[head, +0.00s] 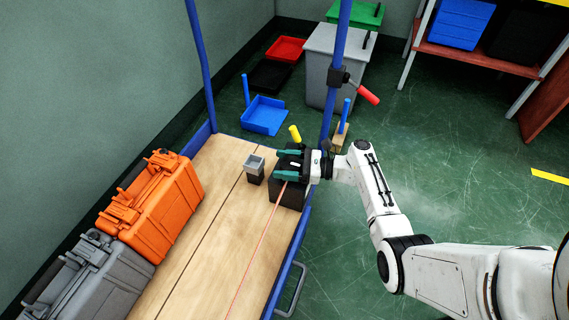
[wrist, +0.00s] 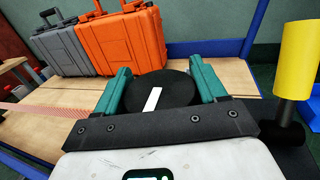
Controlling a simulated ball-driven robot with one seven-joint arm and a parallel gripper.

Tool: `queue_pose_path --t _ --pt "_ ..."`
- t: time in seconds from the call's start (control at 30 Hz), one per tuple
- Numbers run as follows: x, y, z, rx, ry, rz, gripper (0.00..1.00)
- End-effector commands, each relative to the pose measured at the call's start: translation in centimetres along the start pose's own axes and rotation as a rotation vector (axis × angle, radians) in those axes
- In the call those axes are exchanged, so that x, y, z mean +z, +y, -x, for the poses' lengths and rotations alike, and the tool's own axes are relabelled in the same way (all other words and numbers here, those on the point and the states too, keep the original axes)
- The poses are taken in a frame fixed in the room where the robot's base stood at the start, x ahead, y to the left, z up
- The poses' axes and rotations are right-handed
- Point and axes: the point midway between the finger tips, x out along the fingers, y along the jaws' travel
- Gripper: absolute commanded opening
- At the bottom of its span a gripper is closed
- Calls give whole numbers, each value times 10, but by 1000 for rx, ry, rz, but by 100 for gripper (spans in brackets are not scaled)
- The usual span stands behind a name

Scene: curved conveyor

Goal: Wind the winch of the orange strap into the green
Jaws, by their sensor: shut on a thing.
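The winch (head: 288,193) is a dark box at the right edge of the wooden cart deck, with a round black knob on top. The knob (wrist: 160,90) bears a white stripe, tilted a little to the right in the wrist view. My gripper (head: 289,165) has its two teal fingers on either side of this knob, shut on it from above. In the wrist view, my gripper (wrist: 158,78) hides the near part of the knob. The thin orange-pink strap (head: 257,247) runs from the winch along the deck; it also shows in the wrist view (wrist: 45,110). I see no green zone.
A small grey box (head: 254,170) stands left of the winch. A yellow handle (head: 295,133) stands just behind it. Orange (head: 153,210) and grey (head: 88,285) cases occupy the deck's left. Blue posts (head: 334,75) rise at the edge; one carries a red-handled lever (head: 368,96).

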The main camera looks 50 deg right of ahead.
Motion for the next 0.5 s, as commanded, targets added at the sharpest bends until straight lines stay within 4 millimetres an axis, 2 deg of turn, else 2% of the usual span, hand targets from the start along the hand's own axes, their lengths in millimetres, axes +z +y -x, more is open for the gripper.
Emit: queue_pose_path --t 0.27,0.5 --pt "5 1 -2 -41 -3 -3 40" --pt "6 -1 -2 -211 -3 -4 40"
